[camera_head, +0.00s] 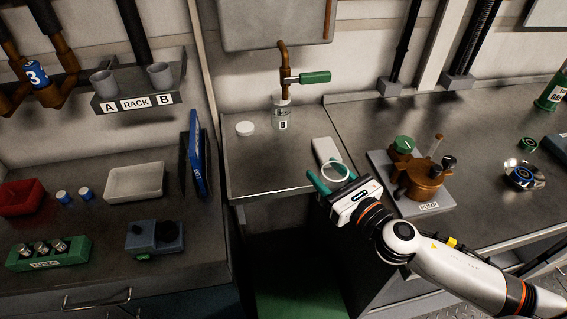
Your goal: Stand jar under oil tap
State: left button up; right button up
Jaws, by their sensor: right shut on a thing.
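The oil tap (285,75), a brown pipe with a green lever, comes down at the back of the middle counter. A white round lid (245,128) lies on the counter left of the jar. My right gripper (332,178), with green fingers, is shut on a white ring-shaped thing (336,172) near the counter's front right. The fingers partly hide it, and I cannot tell what it is. My left gripper is out of view.
A pale block (325,150) lies just behind my right gripper. A brown pump (418,180) on a grey base stands to the right. The middle counter (265,170) is clear in front of the jar.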

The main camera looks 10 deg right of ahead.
jog(key=p+x, duration=0.3)
jog(key=x, duration=1.5)
jog(key=shift+f, duration=0.15)
jog(key=shift+d+f+b, duration=0.1)
jog(key=shift+f+b, duration=0.2)
jog(key=shift+f, duration=1.25)
jog(key=shift+f, duration=0.1)
jog(key=o, duration=1)
jog(key=shift+o, duration=0.2)
